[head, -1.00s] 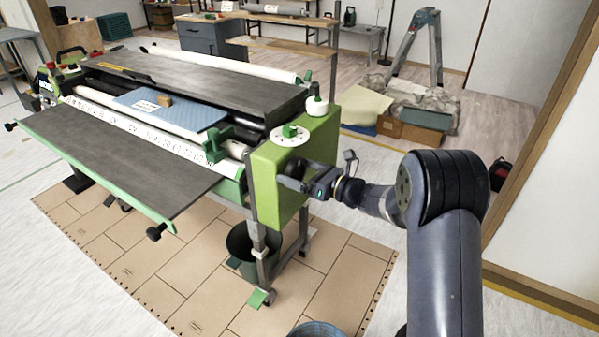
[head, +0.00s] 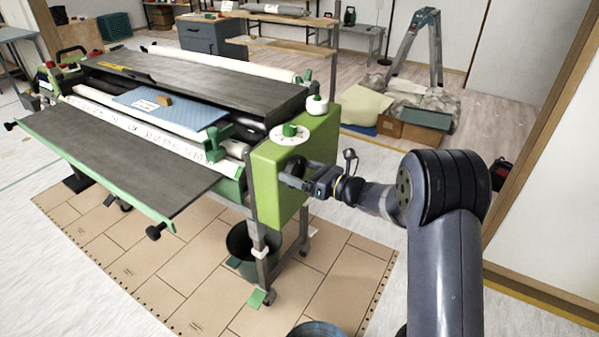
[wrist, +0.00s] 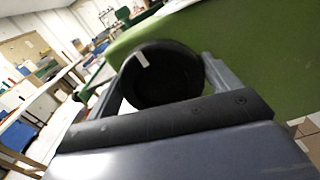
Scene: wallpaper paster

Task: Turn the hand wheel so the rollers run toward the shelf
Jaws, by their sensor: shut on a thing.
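The wallpaper paster (head: 150,170) stands on brown floor boards, with a green end housing (head: 310,147) facing my arm. The black hand wheel (head: 294,168) is on the side of this housing, partly hidden by my gripper (head: 299,182). In the wrist view the round black wheel (wrist: 160,88), with a white mark near its top, sits between the two fingers of my gripper (wrist: 165,78). The gripper is shut on it. A white roller (head: 150,130) with dark marks runs along the machine. Its far side and the shelf cannot be clearly told.
A white dial with a green knob (head: 290,131) is on top of the housing. A dark green bucket (head: 241,262) stands underneath. A stepladder (head: 427,50) and boxes (head: 390,125) stand behind.

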